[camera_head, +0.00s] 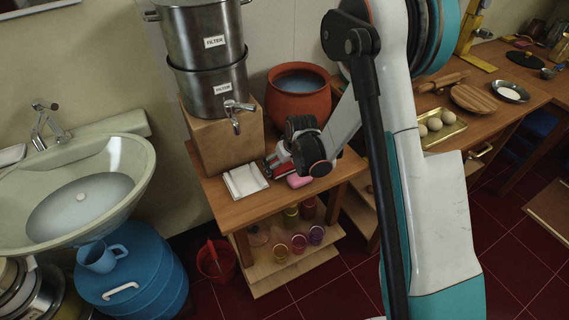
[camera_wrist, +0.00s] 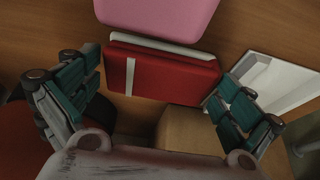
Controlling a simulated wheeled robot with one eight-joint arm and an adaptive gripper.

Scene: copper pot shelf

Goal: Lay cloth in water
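A red folded cloth-like thing with a white stripe (camera_wrist: 160,75) lies on the small wooden stand; in the head view only a bit of its red (camera_head: 274,166) shows beside my gripper. My gripper (camera_head: 288,160) is low over the stand. In the wrist view its two fingers (camera_wrist: 155,100) are spread wide, one on each side of the red thing, with nothing between them gripped. Water stands in the clay pot (camera_head: 299,83) behind my gripper. A grey, water-like surface (camera_head: 80,208) also fills the sink basin (camera_head: 128,165) at left.
A pink block (camera_head: 299,181) lies beside the red thing. A flat white square piece (camera_head: 244,180) lies left of it. A steel filter (camera_head: 207,75) with a tap stands on a wooden block (camera_head: 222,140) behind. Coloured cups (camera_head: 298,243) fill the lower shelf.

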